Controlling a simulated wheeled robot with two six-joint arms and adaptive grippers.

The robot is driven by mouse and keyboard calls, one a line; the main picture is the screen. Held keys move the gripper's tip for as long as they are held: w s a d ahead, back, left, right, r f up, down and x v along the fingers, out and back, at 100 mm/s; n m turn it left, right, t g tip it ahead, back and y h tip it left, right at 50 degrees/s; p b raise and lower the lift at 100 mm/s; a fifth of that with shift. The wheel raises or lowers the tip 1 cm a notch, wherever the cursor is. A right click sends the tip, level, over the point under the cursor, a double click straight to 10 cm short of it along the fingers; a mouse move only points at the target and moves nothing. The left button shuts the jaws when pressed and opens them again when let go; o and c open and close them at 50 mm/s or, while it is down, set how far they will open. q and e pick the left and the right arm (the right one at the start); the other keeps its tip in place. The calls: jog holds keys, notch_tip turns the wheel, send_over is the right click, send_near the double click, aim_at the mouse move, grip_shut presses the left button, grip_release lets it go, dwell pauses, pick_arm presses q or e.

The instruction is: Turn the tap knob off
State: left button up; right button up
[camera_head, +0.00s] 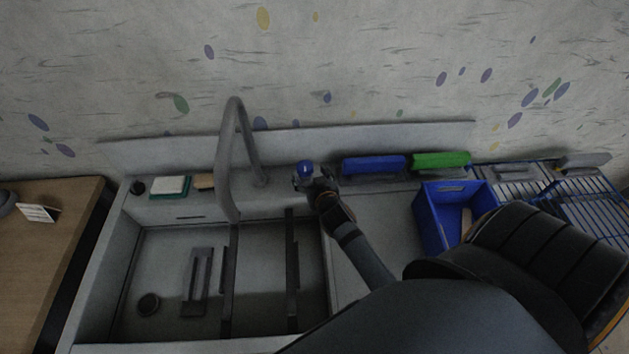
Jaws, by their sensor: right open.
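The tap has a tall grey curved spout (229,150) over the sink. The tap knob (305,167) has a blue top and stands on the back ledge, right of the spout. My right gripper (311,188) is at the knob, just below it in the picture, and is open. Whether the fingers touch the knob cannot be told. The sink basin (165,255) lies in front of the tap. Whether water runs is not clear. My left gripper is not in view.
A blue bin (430,222) stands right of the sink. Blue (374,165) and green (440,160) blocks lie along the back ledge. A green and white sponge (171,187) lies left of the spout. A blue wire rack (590,205) is at the far right.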

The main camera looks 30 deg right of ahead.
jog(key=v, duration=0.6)
jog(key=shift+w, duration=0.1)
